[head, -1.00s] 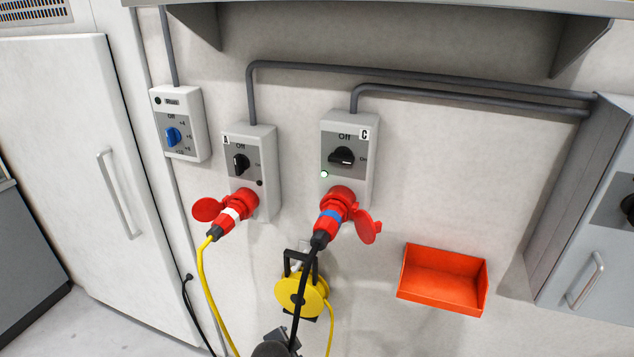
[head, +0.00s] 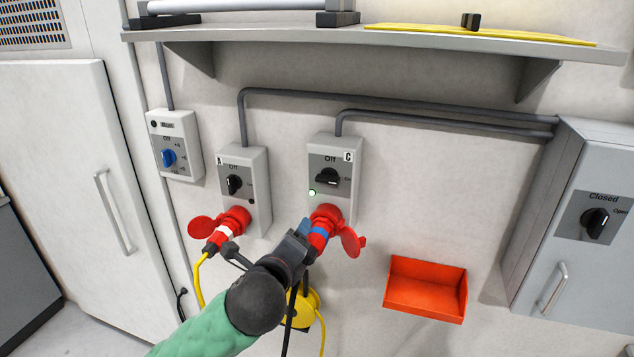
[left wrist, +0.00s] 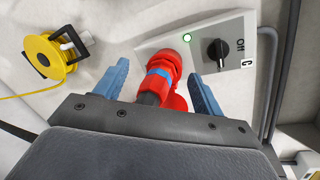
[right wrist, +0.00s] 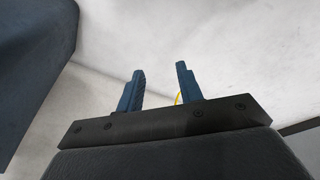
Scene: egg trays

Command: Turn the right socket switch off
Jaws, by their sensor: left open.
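The right socket box C (head: 345,150) has a black rotary switch (head: 329,177) under "Off"; its handle lies roughly horizontal, toward "On". A green lamp (head: 312,192) glows beside it. The switch also shows in the left wrist view (left wrist: 217,53). A red plug with a blue band (head: 320,229) sits in the socket below. My left gripper (left wrist: 160,82) is open, with the plug between its blue fingers in that view; contact cannot be told. In the head view it is below the switch. My right gripper (right wrist: 160,70) is open and empty, outside the head view.
Socket box A (head: 258,175) with a yellow-cabled red plug is to the left. A yellow cable reel (head: 312,300) hangs below. An orange bin (head: 425,290) and a grey cabinet (head: 590,160) are to the right. A shelf (head: 400,48) is above.

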